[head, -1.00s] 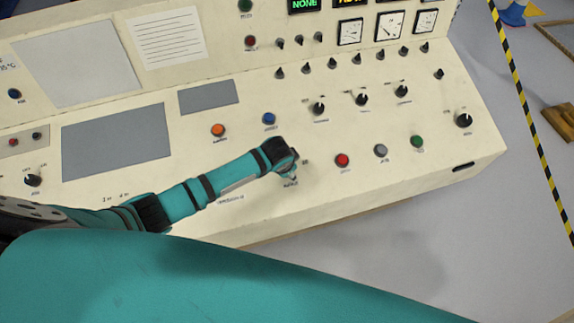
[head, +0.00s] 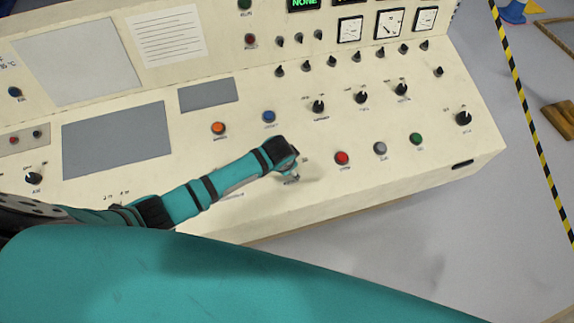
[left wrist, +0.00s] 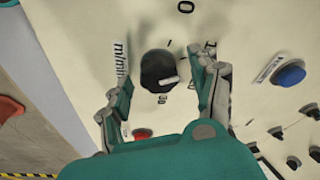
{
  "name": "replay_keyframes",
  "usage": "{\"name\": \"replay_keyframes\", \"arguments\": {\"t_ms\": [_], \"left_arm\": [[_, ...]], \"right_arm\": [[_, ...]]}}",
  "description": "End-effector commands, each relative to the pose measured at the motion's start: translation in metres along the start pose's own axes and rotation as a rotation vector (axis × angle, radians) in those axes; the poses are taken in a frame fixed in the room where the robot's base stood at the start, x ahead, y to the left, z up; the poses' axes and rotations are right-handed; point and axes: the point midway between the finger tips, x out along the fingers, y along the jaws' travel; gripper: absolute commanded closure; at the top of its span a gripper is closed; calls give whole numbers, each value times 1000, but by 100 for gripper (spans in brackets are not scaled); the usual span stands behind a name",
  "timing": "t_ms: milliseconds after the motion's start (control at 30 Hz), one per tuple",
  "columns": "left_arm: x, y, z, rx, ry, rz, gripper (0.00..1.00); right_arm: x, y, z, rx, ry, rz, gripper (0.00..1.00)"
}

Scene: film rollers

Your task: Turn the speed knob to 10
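A black round knob (left wrist: 158,72) with a white pointer mark stands on the cream panel in the left wrist view, beside a label that seems to read "m/min". The white mark lies toward the lower right in that view. Scale marks around it are too small or partly hidden to read surely. My left gripper (left wrist: 165,70) is open, with one finger on each side of the knob; I see gaps between the fingers and the knob. In the head view my left gripper (head: 291,171) is over the panel's front part and hides the knob. My right gripper is not in view.
The control panel (head: 330,190) carries a red button (head: 342,158) right of the gripper, and a blue button (head: 269,117) and an orange button (head: 218,128) behind it. Several black knobs stand farther back. Grey floor (head: 370,250) lies before the panel.

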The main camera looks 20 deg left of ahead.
Motion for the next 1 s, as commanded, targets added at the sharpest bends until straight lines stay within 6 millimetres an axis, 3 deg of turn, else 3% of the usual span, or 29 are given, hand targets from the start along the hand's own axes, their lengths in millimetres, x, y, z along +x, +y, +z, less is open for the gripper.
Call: {"name": "replay_keyframes", "arguments": {"t_ms": [367, 800, 1000], "left_arm": [[-11, 0, 0, 0, 0, 1, 38], [-95, 0, 0, 1, 3, 0, 38], [-116, 0, 0, 0, 0, 0, 38]], "right_arm": [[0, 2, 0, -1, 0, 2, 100], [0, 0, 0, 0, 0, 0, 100], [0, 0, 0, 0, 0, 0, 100]]}}
